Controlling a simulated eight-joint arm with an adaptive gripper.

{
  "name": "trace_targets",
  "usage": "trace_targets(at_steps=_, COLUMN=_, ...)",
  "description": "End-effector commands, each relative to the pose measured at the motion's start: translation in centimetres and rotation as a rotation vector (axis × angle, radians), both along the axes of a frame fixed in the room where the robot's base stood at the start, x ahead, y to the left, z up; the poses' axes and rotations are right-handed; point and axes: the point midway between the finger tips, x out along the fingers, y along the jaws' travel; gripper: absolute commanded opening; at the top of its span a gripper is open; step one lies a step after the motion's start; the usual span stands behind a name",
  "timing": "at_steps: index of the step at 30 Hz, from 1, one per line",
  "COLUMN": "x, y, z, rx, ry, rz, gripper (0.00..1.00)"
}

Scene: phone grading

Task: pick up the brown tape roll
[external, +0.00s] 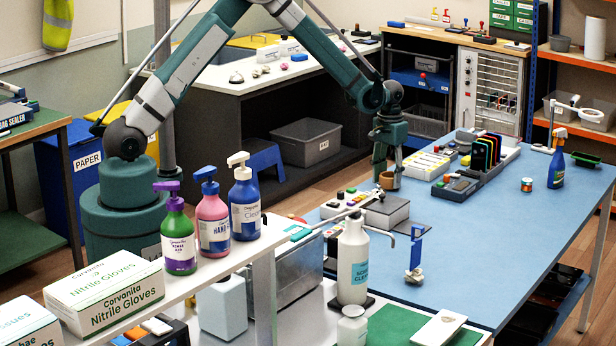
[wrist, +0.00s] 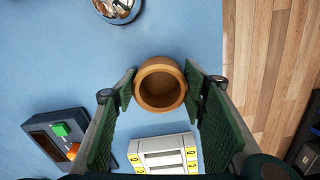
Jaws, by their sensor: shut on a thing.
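The brown tape roll (wrist: 143,98) is in the middle of the wrist view, between the two green finger pads. My gripper (wrist: 160,88) is shut on it, one pad at each side. In the external view the tape roll (external: 389,181) shows at the tip of my gripper (external: 388,172), over the left part of the blue table (external: 480,243). It appears to be held above the blue surface; the exact gap is hard to tell.
A white box with yellow marks (wrist: 165,153) and a dark device with a green button (wrist: 58,134) lie near the gripper. A round metal dish (wrist: 120,8) is at the top of the wrist view. A rack of colored phones (external: 486,155) stands right of the gripper.

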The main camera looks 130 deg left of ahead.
Motion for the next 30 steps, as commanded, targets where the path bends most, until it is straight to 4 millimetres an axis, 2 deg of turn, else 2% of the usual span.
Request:
trace_targets(at_steps=18, x=0.0, y=0.0, z=8.1, rx=0.0, ry=0.0, rz=0.0, gripper=0.3)
trace_targets(at_steps=24, x=0.0, y=0.0, z=9.1, rx=0.0, ry=0.0, rz=0.0, gripper=0.3)
trace_targets(at_steps=30, x=0.0, y=0.0, z=9.1, rx=0.0, ry=0.0, rz=0.0, gripper=0.3)
